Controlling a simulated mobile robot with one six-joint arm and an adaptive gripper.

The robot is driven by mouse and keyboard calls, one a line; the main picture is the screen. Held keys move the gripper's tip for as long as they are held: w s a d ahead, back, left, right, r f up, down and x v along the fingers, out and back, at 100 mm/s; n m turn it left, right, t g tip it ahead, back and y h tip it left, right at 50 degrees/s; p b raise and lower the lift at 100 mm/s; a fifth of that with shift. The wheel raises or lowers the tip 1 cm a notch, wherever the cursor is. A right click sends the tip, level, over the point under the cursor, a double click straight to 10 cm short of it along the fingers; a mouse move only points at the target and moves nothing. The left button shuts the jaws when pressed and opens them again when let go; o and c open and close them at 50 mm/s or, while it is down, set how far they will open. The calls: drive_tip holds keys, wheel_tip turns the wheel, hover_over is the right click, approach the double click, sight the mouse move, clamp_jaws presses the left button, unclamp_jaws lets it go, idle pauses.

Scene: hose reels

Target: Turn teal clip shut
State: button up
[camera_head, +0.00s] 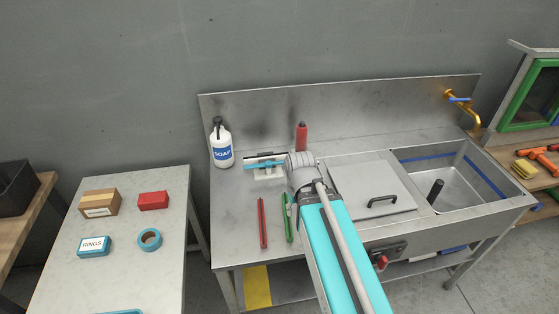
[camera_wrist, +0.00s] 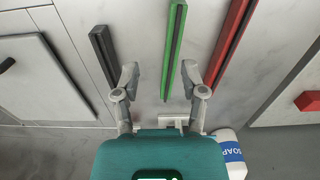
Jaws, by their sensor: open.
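The teal clip (camera_head: 260,165) lies roughly crosswise on a small white stand (camera_head: 270,175) near the back of the steel counter in the head view. A dark bar (camera_head: 262,156) shows just behind it; whether the two are joined is too small to tell. My gripper (camera_head: 299,165) is at the clip's right end in that view, and I cannot tell whether it touches. There the teal clip is not visible, and only a bit of white stand (camera_wrist: 172,122) shows past the gripper body.
A red clip (camera_head: 262,222) and a green clip (camera_head: 288,217) lie in front; a dark grey clip (camera_wrist: 104,55) shows in the wrist view. A soap bottle (camera_head: 221,147) stands left and a red bottle (camera_head: 301,137) behind. The lidded sink (camera_head: 372,188) is to the right.

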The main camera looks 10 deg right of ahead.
drive_tip(key=w+r+n+t+p, duration=0.1)
drive_tip(key=w+r+n+p, duration=0.3)
drive_tip(key=w+n, duration=0.55)
wheel_tip(320, 180, up, 5)
drive_tip(key=n+t+p, duration=0.1)
drive_tip(key=n+p, duration=0.3)
drive_tip(key=n, duration=0.4)
hover_over(281, 162)
drive_tip(key=s, duration=0.3)
drive_tip(key=shift+w+d+f, duration=0.1)
drive_tip(key=shift+w, duration=0.05)
drive_tip(key=shift+f, duration=0.2)
drive_tip(key=w+f+b, duration=0.1)
drive_tip(key=f+b, duration=0.7)
drive_tip(key=w+f+b, duration=0.1)
drive_tip(key=f+b, duration=0.4)
drive_tip(key=shift+w+f, duration=0.1)
drive_tip(key=shift+w, duration=0.25)
clamp_jaws()
